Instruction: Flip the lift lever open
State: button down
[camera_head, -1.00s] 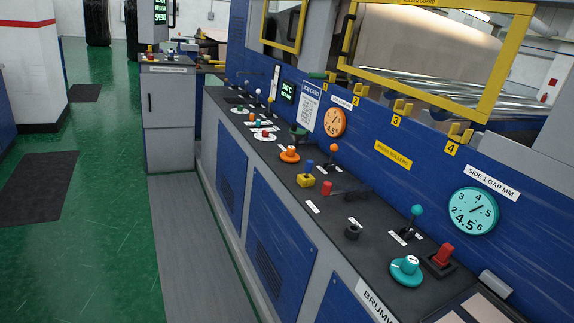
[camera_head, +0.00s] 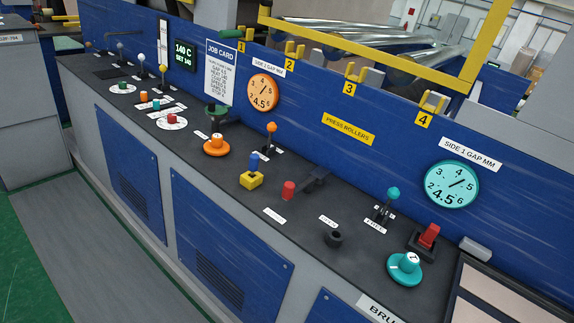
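Several levers stand on the dark top of a long blue and grey console. A lever with a teal ball knob (camera_head: 392,193) stands upright at the right, and a small white label lies in front of it. A lever with an orange ball knob (camera_head: 271,128) stands near the middle. A low black lever or latch (camera_head: 315,180) lies between them. Levers with a white knob (camera_head: 141,58) and a yellow knob (camera_head: 163,70) stand farther left. I cannot read a lift label on any of them, so I cannot tell which is the lift lever. My gripper is not in view.
Close by are a teal dial (camera_head: 405,269), a red rocker switch (camera_head: 428,236), a red button (camera_head: 289,190), a yellow-based blue switch (camera_head: 252,173) and an orange knob (camera_head: 216,145). Round gauges and yellow hooks line the blue panel behind. Open floor (camera_head: 40,260) lies at the lower left.

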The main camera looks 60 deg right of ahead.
aim_at(289, 190)
jog(key=z, duration=0.55)
jog(key=i, duration=1.4)
jog(key=z, duration=0.7)
